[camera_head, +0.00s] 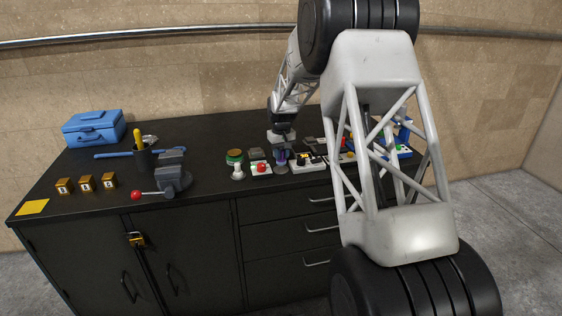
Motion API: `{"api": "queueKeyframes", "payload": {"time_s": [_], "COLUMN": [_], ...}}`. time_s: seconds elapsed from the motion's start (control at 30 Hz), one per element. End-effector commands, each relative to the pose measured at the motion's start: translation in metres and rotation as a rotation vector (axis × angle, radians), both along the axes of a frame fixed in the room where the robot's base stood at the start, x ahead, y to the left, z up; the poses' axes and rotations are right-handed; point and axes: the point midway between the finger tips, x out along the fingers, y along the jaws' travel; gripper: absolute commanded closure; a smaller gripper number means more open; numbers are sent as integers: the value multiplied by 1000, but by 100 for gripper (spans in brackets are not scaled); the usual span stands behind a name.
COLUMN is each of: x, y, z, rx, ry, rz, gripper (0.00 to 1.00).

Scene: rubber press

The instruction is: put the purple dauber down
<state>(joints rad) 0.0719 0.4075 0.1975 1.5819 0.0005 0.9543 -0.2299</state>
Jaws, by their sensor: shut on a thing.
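My gripper (281,150) points down over the black worktop near its front edge, in the middle of the view. It is shut on the purple dauber (281,160), a small dark purple piece just below the fingers. The dauber looks upright, at or close to the worktop level. At this size I cannot tell whether its base touches the surface.
Left of the dauber are a red-topped white piece (261,168), a white knobbed piece (238,172) and a green-banded jar (235,156). A white tray with dark pieces (307,161) is close on the right. A vise (173,179) stands further left. My arm hides much of the right side.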

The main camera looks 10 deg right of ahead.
Motion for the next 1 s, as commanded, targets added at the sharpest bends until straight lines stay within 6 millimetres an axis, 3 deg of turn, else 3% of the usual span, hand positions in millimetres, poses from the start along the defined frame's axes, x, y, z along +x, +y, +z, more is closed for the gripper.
{"api": "queueKeyframes", "payload": {"time_s": [0.53, 0.83, 1.0], "x": [7, 7, 7], "y": [0, 0, -1], "z": [-3, -31, -36], "rx": [0, 0, 0], "ry": [0, 2, 0], "rz": [0, 0, 0], "gripper": [99, 99, 99]}}
